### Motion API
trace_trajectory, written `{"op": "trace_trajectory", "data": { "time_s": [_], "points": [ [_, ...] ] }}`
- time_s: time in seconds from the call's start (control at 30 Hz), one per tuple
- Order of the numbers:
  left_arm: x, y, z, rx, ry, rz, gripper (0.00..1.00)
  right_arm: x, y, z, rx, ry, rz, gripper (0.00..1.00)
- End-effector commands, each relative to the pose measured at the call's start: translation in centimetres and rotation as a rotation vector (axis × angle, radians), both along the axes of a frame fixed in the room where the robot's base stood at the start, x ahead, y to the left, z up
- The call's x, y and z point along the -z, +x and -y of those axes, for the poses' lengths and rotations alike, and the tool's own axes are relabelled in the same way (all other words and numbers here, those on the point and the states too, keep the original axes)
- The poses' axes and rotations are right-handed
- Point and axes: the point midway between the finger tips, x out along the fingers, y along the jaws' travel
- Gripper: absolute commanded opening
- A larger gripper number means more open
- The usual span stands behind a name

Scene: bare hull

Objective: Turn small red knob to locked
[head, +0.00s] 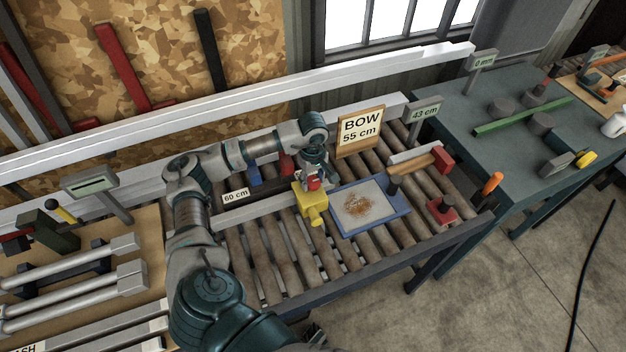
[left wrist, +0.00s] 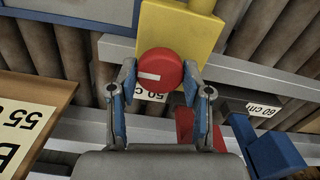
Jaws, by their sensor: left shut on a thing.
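The small red knob (left wrist: 160,72) is round with a white bar mark that lies roughly level in the left wrist view. It sits on the yellow block (left wrist: 180,28), which also shows in the head view (head: 311,203) on the roller table. My left gripper (left wrist: 160,85) is shut on the knob, one finger on each side of it.
A metal rail (head: 262,209) runs along the rollers. A red-ended clamp (head: 440,159) lies at right.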

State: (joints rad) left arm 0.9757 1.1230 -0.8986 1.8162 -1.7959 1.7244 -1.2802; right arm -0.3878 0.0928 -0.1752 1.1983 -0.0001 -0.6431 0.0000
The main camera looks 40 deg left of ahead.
Motion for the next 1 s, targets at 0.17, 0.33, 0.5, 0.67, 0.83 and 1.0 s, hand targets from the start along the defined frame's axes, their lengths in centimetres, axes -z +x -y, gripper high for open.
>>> {"op": "trace_trajectory", "data": {
  "time_s": [0.17,0.33,0.5,0.67,0.83,1.0],
  "points": [
    [-0.5,0.5,-0.2,-0.006,0.002,0.02,0.14,0.0,0.0,0.0,0.0,0.0,0.0,0.4],
    [-0.4,0.4,-0.2,-0.005,0.003,0.015,0.74,0.0,-0.1,0.1,-0.001,-0.001,-0.002,0.4],
    [-0.2,0.2,-0.1,-0.003,0.002,0.01,0.74,0.0,-0.1,0.1,-0.001,-0.001,-0.001,0.4],
    [-0.5,0.1,0.0,-0.002,0.002,0.009,0.74,-0.1,0.2,-0.1,0.002,0.003,0.004,0.4],
    [-3.0,0.2,0.0,-0.002,0.002,0.011,0.74,0.0,0.1,0.0,0.001,0.003,0.004,0.4],
    [-6.9,0.3,-0.1,-0.001,0.0,0.013,0.74,0.0,0.1,0.0,0.001,0.002,0.003,0.4]
  ]
}}
